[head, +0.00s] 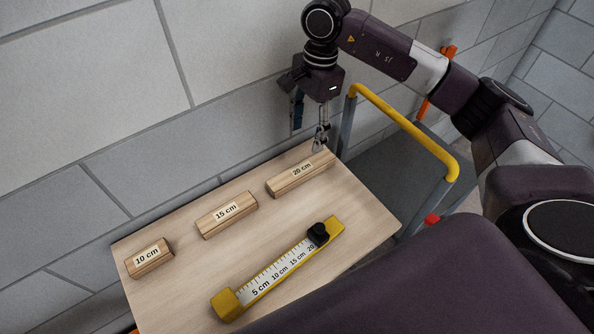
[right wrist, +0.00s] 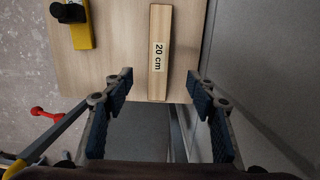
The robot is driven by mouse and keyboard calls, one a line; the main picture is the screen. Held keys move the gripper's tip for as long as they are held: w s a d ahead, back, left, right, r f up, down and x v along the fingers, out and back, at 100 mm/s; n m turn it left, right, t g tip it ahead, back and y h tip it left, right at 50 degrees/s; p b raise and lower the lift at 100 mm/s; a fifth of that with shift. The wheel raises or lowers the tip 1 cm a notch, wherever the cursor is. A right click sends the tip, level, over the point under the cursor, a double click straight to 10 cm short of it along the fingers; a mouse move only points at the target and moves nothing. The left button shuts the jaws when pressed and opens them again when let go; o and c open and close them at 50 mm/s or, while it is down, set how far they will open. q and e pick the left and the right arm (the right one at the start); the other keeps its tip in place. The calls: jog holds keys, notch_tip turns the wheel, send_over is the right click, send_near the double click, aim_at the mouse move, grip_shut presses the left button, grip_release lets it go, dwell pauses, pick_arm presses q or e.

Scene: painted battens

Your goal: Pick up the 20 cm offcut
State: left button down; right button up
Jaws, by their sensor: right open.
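The 20 cm offcut (head: 300,175) is a wooden block with a white label, lying at the far right of the wooden table. In the right wrist view the offcut (right wrist: 160,55) lies lengthwise between the lines of my right gripper's fingers (right wrist: 158,88), ahead of them. My right gripper (head: 309,132) is open and empty, above and just beyond the far right end of the offcut, pointing down. Its far finger partly shows against the wall. The 15 cm offcut (head: 227,215) and the 10 cm offcut (head: 149,258) lie to the left on the same table. My left gripper is not in view.
A yellow measuring gauge (head: 277,270) with a black stop lies on the near part of the table (head: 350,205). A grey trolley with a yellow handle (head: 410,125) stands right of the table. A block wall (head: 90,85) rises close behind.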

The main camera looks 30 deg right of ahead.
jog(key=b, duration=0.4)
send_near(302, 169)
jog(key=shift+w+d+f, duration=0.1)
jog(key=shift+d+f, duration=0.05)
jog(key=shift+f, duration=0.5)
jog(key=shift+w+f, duration=0.1)
jog(key=shift+f, duration=0.1)
jog(key=f+p, duration=0.1)
jog(key=f, duration=0.1)
jog(key=f+p, duration=0.1)
jog(key=f, duration=0.1)
jog(key=a+f+p, duration=0.1)
jog(key=f, duration=0.1)
jog(key=shift+s+a+f, duration=0.1)
jog(key=shift+s+f, duration=0.2)
jog(key=shift+f, duration=0.45)
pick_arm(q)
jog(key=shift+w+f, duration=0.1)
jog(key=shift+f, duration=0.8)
pick_arm(e)
jog(key=c, duration=1.3)
